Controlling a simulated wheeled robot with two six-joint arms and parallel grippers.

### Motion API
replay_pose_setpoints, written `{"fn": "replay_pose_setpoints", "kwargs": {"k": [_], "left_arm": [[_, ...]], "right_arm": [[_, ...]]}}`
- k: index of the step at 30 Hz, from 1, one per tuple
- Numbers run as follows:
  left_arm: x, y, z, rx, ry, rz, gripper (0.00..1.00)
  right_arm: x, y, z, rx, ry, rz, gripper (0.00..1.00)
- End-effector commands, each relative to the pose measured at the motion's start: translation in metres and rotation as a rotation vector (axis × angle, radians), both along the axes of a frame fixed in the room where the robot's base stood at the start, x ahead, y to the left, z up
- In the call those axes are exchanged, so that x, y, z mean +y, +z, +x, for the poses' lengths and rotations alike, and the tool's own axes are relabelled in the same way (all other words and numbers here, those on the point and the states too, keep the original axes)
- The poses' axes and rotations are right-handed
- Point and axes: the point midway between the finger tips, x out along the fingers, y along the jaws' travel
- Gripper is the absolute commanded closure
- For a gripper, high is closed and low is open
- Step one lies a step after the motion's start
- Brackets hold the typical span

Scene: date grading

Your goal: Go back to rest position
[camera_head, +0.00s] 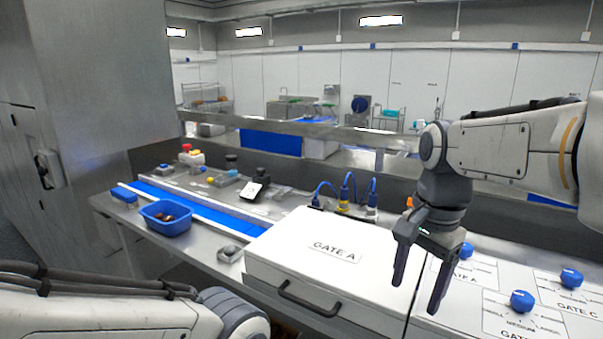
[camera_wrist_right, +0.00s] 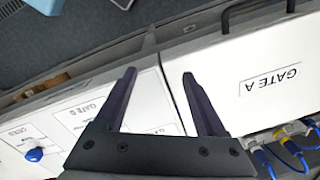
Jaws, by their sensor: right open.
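My right gripper (camera_head: 416,272) hangs with its fingers pointing down, above the right edge of the white box lid labelled GATE A (camera_head: 330,252). Its jaws are open with nothing between them. In the right wrist view the two dark fingers of my right gripper (camera_wrist_right: 158,80) stand apart, and the GATE A lid (camera_wrist_right: 240,95) lies to their right. My left arm (camera_head: 110,312) comes in at the lower left, and its gripper is out of the picture.
A blue tub (camera_head: 167,217) holding some dark dates stands by the blue conveyor belt (camera_head: 205,214). Panels with blue knobs (camera_head: 522,300) lie right of the lid. A black handle (camera_head: 308,300) sticks out at the lid's front. Cables (camera_head: 346,187) stand behind it.

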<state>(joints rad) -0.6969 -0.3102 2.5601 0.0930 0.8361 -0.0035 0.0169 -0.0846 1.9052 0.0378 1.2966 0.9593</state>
Motion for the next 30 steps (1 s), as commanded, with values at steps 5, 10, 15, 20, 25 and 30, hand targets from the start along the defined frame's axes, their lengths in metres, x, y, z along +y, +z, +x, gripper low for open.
{"fn": "replay_pose_setpoints", "kwargs": {"k": [5, 10, 15, 20, 25, 30], "left_arm": [[0.0, 0.0, 0.0, 0.0, 0.0, 0.0, 0.5], [0.0, 0.0, 0.0, 0.0, 0.0, 0.0, 0.5], [0.0, 0.0, 0.0, 0.0, 0.0, 0.0, 0.5], [0.0, -0.018, 0.0, -0.001, 0.0, -0.001, 0.5], [0.0, -0.047, 0.0, 0.001, 0.002, 0.001, 0.5], [0.0, -0.071, 0.0, 0.0, 0.004, 0.0, 0.5]], "right_arm": [[0.08, -0.049, -0.052, -0.024, 0.635, 0.01, 0.27], [0.116, -0.083, -0.101, -0.05, 1.088, 0.016, 0.27], [0.131, -0.11, -0.144, -0.069, 1.438, 0.019, 0.27], [0.134, -0.143, -0.166, -0.084, 1.636, 0.021, 0.27], [0.134, -0.171, -0.165, -0.083, 1.626, 0.021, 0.27], [0.134, -0.195, -0.165, -0.083, 1.622, 0.021, 0.27]]}}
